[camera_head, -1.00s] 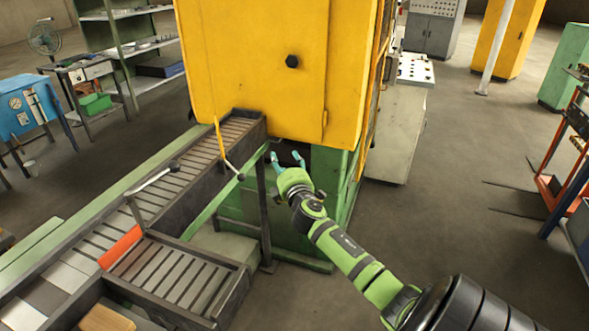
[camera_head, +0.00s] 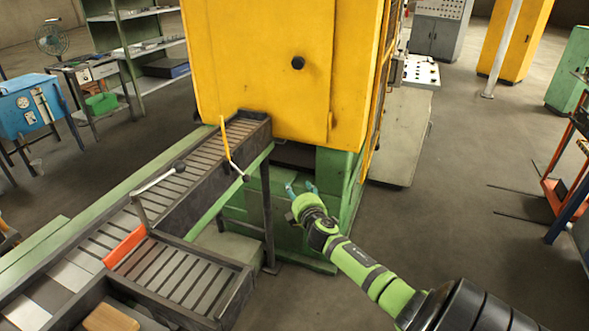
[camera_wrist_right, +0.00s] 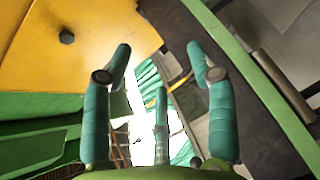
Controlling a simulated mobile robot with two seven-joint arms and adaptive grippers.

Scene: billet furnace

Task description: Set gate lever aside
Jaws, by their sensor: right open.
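Two levers with dark ball knobs stand at the roller conveyor in the head view. One has a pale rod (camera_head: 158,181) on a post beside an orange-red plate (camera_head: 124,248). The other has a yellow bar (camera_head: 225,138) and a short rod ending in a knob (camera_head: 245,178) over the conveyor's near side. I cannot tell which is the gate lever. My right gripper (camera_head: 302,187) is open and empty, right of the yellow lever's knob and apart from it. Its open fingers also show in the right wrist view (camera_wrist_right: 160,50). My left gripper is not in view.
The yellow furnace housing (camera_head: 262,65) stands just behind my right gripper, above a green base (camera_head: 335,190). The roller conveyor (camera_head: 195,165) and a slatted side tray (camera_head: 180,275) lie to the left.

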